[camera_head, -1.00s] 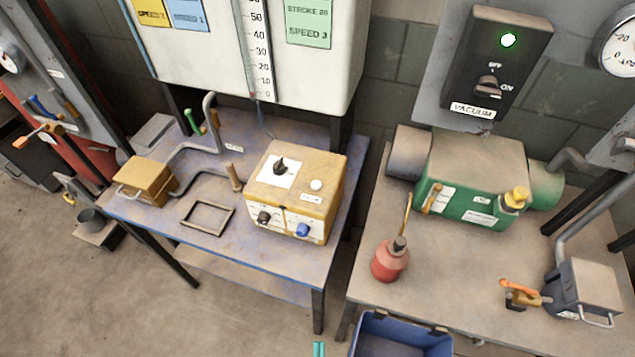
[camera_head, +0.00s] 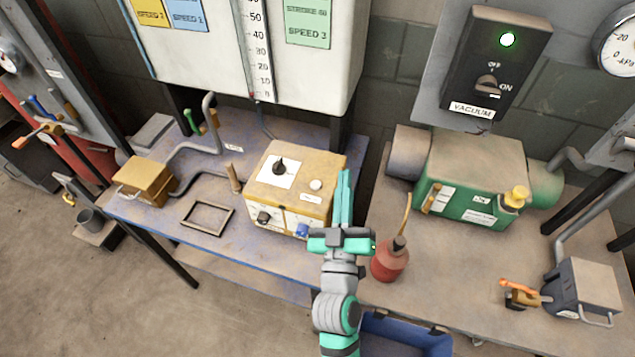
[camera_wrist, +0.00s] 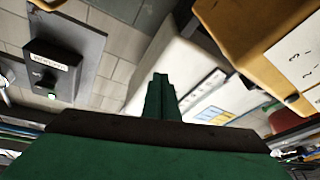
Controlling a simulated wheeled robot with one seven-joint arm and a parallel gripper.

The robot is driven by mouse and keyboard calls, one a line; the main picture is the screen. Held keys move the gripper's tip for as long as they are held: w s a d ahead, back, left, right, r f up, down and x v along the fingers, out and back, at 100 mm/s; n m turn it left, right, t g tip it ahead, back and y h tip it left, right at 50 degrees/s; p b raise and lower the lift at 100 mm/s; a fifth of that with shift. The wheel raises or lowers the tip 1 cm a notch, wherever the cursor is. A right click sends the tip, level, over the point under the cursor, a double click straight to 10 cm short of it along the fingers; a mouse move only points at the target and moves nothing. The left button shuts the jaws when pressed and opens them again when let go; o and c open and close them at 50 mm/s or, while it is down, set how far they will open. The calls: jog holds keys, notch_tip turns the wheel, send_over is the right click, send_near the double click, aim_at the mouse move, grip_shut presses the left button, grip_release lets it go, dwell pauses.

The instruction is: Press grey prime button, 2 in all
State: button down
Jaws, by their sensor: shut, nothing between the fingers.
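A yellow control box (camera_head: 330,168) stands on the blue table. A pale grey round button (camera_head: 316,185) sits on its top face, near the right front, above a small label too small to read. I take it for the prime button. My gripper (camera_head: 345,173) is shut and empty, its teal fingers pointing up beside the box's right side, apart from the button in the picture. In the wrist view my gripper (camera_wrist: 161,76) shows its closed green fingers, with the yellow box (camera_wrist: 235,22) at upper right. The button cannot be made out there.
A red oil can (camera_head: 389,262) stands close right of my gripper. A blue bin (camera_head: 440,342) is below.

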jog(key=w+d+r+m+g+h, duration=0.35)
jog(key=r+m+g+h, duration=0.2)
jog(key=r+m, duration=0.35)
jog(key=w+d+r+m+g+h, duration=0.35)
jog(key=r+m+h, duration=0.35)
jog(key=r+m, duration=0.25)
jog(key=s+a+f+m+g+y, duration=0.2)
jog(key=a+f+g+y, duration=0.3)
jog(key=a+f+y, duration=0.3)
jog(key=a+f, duration=0.4)
jog(key=a, duration=0.2)
jog(key=shift+s+f+m+g, duration=0.15)
jog(key=shift+f+m+g, duration=0.1)
jog(key=shift+m+g, duration=0.1)
